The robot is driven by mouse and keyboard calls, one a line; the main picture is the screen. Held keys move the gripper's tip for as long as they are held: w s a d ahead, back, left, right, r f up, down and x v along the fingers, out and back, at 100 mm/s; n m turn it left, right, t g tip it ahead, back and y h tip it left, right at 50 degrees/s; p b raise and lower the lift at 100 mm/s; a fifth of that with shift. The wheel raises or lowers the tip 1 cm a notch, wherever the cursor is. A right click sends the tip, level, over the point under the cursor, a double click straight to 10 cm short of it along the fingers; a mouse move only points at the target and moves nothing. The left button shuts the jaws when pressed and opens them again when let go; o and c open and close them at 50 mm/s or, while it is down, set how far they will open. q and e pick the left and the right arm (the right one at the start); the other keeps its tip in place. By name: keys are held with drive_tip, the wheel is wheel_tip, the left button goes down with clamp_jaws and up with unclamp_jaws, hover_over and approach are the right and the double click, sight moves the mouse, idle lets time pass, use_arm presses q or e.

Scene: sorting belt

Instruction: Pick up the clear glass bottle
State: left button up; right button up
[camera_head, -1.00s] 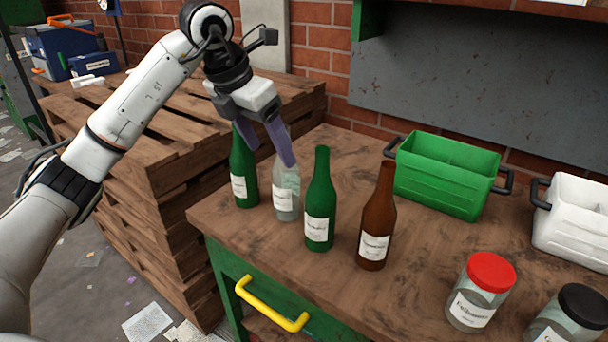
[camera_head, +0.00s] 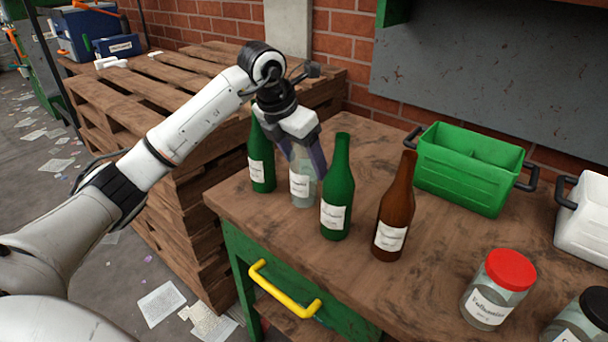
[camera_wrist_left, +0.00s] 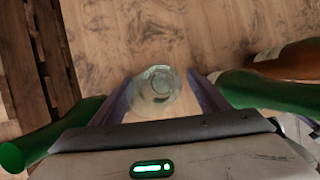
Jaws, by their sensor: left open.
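The clear glass bottle (camera_head: 302,187) stands upright on the wooden table, between two green bottles, with a white label facing front. My left gripper (camera_head: 296,158) is open and lowered over it, fingers pointing down; its upper part is hidden behind the gripper. In the left wrist view the clear bottle (camera_wrist_left: 156,88) shows from above between the two purple-grey fingers (camera_wrist_left: 158,100), which are on either side of it. I cannot tell whether either finger touches it. My right gripper is not in view.
A green bottle (camera_head: 262,165) stands close on the left, another green bottle (camera_head: 338,190) close on the right, then a brown bottle (camera_head: 395,212). A green crate (camera_head: 465,180), a white crate (camera_head: 588,225) and lidded jars (camera_head: 495,290) are further right. Wooden pallets (camera_head: 150,100) are stacked at left.

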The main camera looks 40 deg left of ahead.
use_arm(q)
drive_tip(key=c, duration=1.3)
drive_tip(key=shift+r, duration=0.1)
